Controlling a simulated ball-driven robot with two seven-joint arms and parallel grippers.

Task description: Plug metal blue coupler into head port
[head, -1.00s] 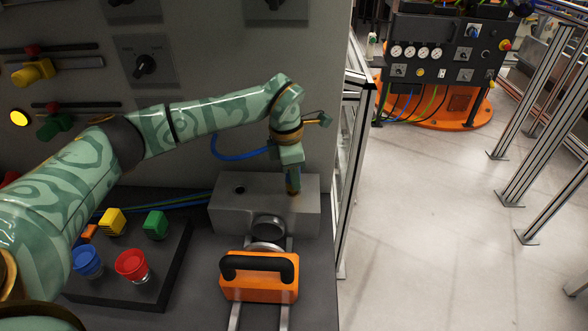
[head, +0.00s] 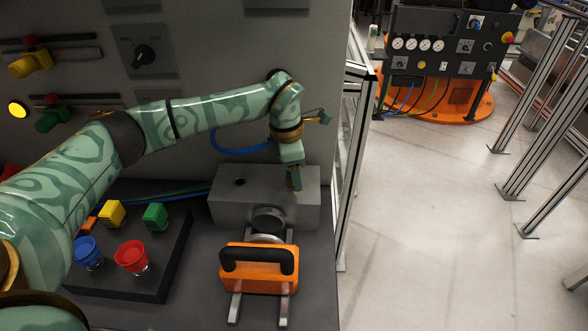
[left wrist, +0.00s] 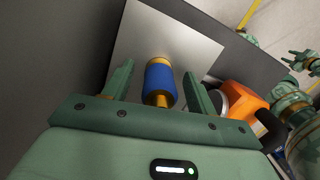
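The blue metal coupler (left wrist: 160,82), with brass-coloured ends, stands between the two fingers of my left gripper (left wrist: 160,88) in the left wrist view. Gaps show on both sides of it, so the gripper is open around it. Its far end meets the top of the grey block (left wrist: 190,40); how deep it sits is hidden. In the head view my left gripper (head: 294,178) points down at the right part of the grey block (head: 225,205), and its fingers mostly cover the coupler. A dark round hole (head: 240,182) is open on the block's left part. A green fork-like shape (left wrist: 300,60), possibly my right gripper, is small at the right edge.
An orange unit with a black handle (head: 258,270) sits on rails in front of the block. A dark panel with blue (head: 88,252) and red (head: 131,257) buttons lies left. A grey wall with switches rises behind. A metal frame (head: 345,180) stands right of the block.

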